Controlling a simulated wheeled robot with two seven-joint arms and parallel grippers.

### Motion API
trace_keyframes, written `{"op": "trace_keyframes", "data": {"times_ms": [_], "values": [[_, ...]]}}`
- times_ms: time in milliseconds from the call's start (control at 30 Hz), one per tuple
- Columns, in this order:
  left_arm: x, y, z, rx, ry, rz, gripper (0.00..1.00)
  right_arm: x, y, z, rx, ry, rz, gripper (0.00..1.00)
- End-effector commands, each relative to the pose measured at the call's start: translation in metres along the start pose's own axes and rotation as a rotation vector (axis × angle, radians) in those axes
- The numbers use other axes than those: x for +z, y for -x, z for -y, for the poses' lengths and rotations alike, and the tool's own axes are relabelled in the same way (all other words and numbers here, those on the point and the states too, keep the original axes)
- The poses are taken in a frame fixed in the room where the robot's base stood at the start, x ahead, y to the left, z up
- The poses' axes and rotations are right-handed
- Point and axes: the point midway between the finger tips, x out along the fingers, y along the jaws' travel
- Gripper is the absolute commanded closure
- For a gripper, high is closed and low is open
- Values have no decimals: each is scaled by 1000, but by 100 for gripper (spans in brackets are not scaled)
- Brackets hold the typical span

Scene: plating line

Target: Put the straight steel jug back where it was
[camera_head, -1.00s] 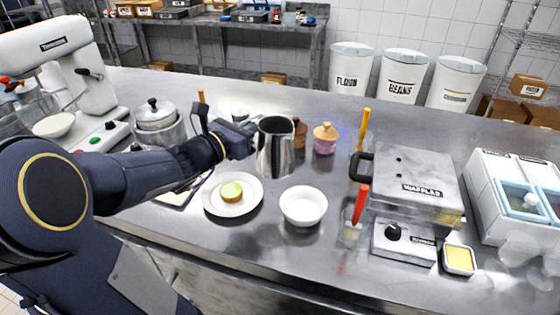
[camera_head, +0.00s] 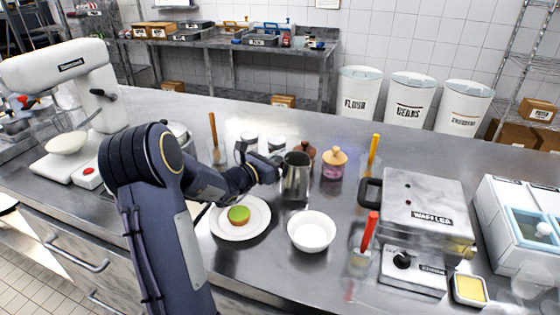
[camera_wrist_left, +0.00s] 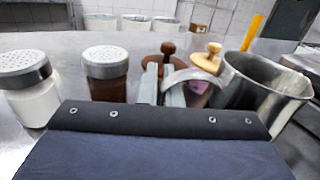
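The straight steel jug (camera_head: 297,176) is upright in the middle of the counter area, just behind the white bowl. My left gripper (camera_head: 276,165) is at the jug's left side. In the left wrist view the jug (camera_wrist_left: 262,92) is at the right, and its curved handle (camera_wrist_left: 195,76) runs to the gripper fingers (camera_wrist_left: 163,88), which appear closed on it. The jug's base looks at or very near the counter; I cannot tell if it touches. My right gripper is not in view.
A plate (camera_head: 240,234) with a green-topped cake and a white bowl (camera_head: 311,232) stand in front. A pink jar (camera_head: 334,165) and shakers (camera_wrist_left: 107,72) stand close by. The waffle maker (camera_head: 420,215) is to the right, with utensils beside it. Counter behind the jars is clear.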

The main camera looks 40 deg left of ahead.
Motion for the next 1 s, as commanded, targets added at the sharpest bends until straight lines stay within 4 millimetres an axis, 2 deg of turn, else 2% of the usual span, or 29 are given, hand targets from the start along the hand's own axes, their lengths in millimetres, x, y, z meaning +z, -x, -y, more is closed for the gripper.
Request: {"op": "trace_keyframes", "data": {"times_ms": [33,100,433,500,633,1000], "values": [[-9,0,-1,0,5,-3,100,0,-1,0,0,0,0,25],[-16,0,-1,0,3,0,100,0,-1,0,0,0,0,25],[-19,0,-1,1,1,2,100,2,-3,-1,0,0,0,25],[-19,0,-1,1,0,0,89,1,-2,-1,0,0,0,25],[-19,0,-1,1,0,0,73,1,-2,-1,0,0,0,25],[-17,5,-2,2,0,-1,73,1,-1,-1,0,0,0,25]]}}
